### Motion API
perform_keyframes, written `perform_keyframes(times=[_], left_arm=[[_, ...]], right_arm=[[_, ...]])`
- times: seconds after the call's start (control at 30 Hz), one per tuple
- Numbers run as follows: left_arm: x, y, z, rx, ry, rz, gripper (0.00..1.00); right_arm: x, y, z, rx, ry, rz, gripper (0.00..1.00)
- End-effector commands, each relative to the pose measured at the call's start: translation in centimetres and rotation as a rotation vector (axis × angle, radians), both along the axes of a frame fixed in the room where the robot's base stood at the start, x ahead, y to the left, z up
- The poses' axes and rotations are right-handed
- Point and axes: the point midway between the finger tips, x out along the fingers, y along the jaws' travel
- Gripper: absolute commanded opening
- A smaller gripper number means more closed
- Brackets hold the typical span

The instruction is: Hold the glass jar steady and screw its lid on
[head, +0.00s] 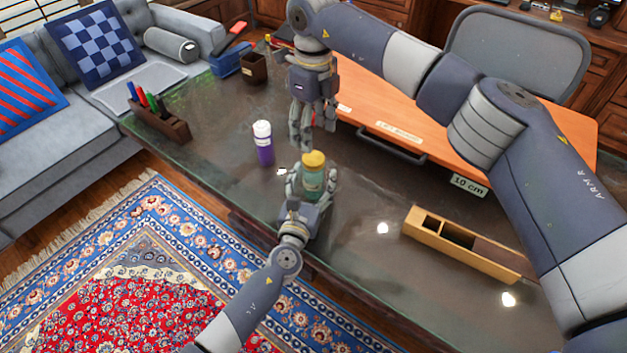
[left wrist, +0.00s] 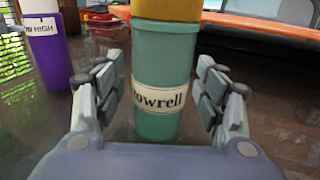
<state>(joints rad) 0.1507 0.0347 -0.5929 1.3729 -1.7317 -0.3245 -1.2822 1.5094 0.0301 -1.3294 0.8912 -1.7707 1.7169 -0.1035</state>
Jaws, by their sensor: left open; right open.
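The glass jar (head: 313,181) stands upright on the dark desk, greenish, with a label ending in "owrell" in the left wrist view (left wrist: 158,72). A yellow lid (head: 313,159) sits on its top; the left wrist view shows only its lower part (left wrist: 162,9). I cannot tell how tightly it sits. My left gripper (head: 311,184) is open, with a finger on each side of the jar and gaps showing in the left wrist view. My right gripper (head: 314,136) points down above the lid, open and empty, apart from it.
A purple bottle with a white cap (head: 263,143) stands left of the jar. A pen holder (head: 160,119), a wooden divided box (head: 460,238), an orange board (head: 470,150) and a "10 cm" tag (head: 468,185) lie around. Desk between jar and wooden box is clear.

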Motion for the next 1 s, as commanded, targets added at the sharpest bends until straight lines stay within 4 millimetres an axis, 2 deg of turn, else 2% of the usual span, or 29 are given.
perform_keyframes(times=[0.13,0.4,0.67,0.77,1.0], left_arm=[[-0.01,-0.01,0.01,0.000,0.000,0.000,0.62],[-0.03,0.01,0.01,0.000,0.000,0.000,0.01],[-0.03,0.01,0.00,0.000,0.000,0.000,0.00],[-0.03,0.02,0.00,0.000,0.000,0.000,0.00],[-0.03,0.02,0.00,0.001,0.000,0.000,0.00]], right_arm=[[-0.01,0.01,0.00,0.000,0.000,0.000,0.60],[-0.01,0.01,0.00,0.000,0.000,0.000,0.60],[0.00,0.01,0.00,0.000,0.000,0.078,0.60],[-0.01,0.02,-0.01,0.001,0.001,0.196,0.60],[0.01,0.01,-0.04,-0.001,0.001,0.603,0.60]])
